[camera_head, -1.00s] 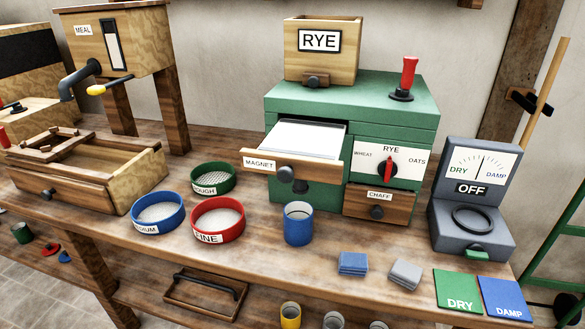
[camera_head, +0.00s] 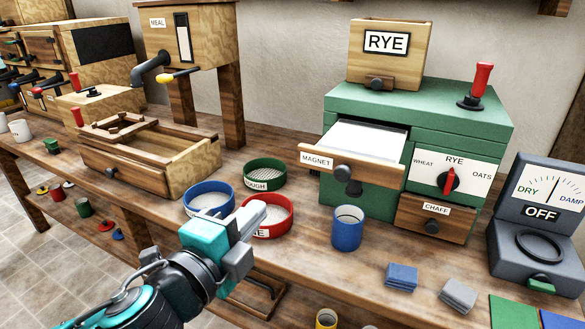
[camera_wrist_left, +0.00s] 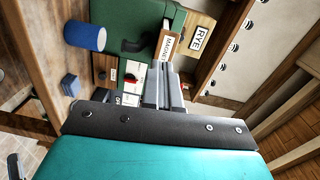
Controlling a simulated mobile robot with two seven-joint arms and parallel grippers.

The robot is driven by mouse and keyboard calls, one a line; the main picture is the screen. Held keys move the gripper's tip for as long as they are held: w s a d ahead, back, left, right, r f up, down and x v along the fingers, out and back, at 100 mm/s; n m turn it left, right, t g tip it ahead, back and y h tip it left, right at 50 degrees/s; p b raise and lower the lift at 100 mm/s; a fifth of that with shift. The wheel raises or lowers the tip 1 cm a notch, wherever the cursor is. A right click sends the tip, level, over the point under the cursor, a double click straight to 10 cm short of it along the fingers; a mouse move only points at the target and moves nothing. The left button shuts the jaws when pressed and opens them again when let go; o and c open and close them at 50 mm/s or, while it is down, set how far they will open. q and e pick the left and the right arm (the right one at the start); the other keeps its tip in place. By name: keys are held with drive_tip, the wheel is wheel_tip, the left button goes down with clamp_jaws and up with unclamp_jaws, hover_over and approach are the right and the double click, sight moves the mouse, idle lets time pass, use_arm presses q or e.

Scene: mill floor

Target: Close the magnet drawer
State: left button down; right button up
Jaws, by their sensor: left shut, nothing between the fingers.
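The magnet drawer (camera_head: 350,164) sticks out of the green machine (camera_head: 420,119). Its wooden front has a MAGNET label and a dark round knob, and a pale tray shows inside. In the left wrist view the MAGNET label (camera_wrist_left: 166,46) shows sideways, just beyond my fingers. My left gripper (camera_head: 253,218) is shut and empty in the head view, over the front of the bench near the red FINE sieve, left of and apart from the drawer. In the wrist view its fingers (camera_wrist_left: 165,85) lie close together. My right gripper does not show.
A blue cup (camera_head: 347,228) stands on the bench in front of the drawer. The CHAFF drawer (camera_head: 434,218) is lower right. Red, blue and green sieves (camera_head: 265,172) stand left. A grey DRY/DAMP meter (camera_head: 540,220) is at right. A wooden bin marked RYE (camera_head: 388,55) sits on top.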

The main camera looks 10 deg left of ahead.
sight(299, 156)
use_arm(q)
drive_tip(key=shift+m+t, duration=0.3)
drive_tip(key=x, duration=0.4)
drive_tip(key=r+x, duration=0.1)
drive_tip(key=x, duration=0.8)
drive_tip(key=shift+w+r, duration=0.2)
drive_tip(key=shift+w, duration=0.15)
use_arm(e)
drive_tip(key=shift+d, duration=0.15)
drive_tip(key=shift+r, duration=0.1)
